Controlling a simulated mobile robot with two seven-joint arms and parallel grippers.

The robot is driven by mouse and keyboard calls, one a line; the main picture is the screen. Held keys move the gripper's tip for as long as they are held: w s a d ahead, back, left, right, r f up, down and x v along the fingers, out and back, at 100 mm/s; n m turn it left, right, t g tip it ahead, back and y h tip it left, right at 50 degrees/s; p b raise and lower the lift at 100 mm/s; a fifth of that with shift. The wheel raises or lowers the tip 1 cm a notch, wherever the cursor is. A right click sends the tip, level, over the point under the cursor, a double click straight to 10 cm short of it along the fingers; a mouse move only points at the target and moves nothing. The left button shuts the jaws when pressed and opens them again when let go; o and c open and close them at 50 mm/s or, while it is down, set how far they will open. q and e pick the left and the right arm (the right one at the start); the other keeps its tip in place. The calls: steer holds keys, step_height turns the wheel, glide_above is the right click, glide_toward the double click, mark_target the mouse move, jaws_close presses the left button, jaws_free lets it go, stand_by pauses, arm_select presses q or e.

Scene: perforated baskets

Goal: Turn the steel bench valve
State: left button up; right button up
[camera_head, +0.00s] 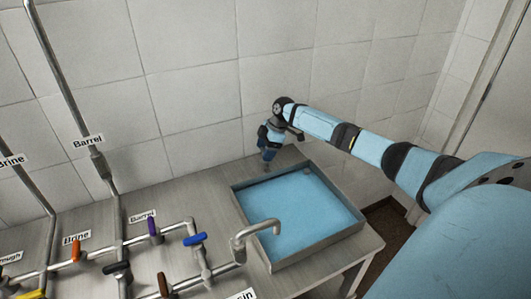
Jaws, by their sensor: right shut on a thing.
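My right arm comes in from the right and reaches over the basin to its far side. My right gripper (268,154) points down at the bench just behind the basin's far left rim. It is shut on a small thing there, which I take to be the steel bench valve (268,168). The fingers hide most of it, so its handle and how far it is turned cannot be seen. My left gripper is not in view.
A basin (243,210) of blue liquid is set in the grey bench (190,192). A bent spout (258,228) reaches over its left rim. At left, steel pipes carry several coloured handles, including blue (195,239), purple (153,226) and orange (75,248). A tiled wall stands behind.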

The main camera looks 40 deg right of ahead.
steer(key=shift+n+g+b, duration=0.3)
steer(key=shift+n+b, duration=0.1)
steer(key=shift+n, duration=0.6)
steer(key=o, duration=0.9)
steer(key=shift+o, duration=0.2)
steer(key=b+v, duration=0.1)
steer(key=v, duration=1.2)
steer(key=shift+d+r, duration=0.3)
steer(key=shift+r, duration=0.05)
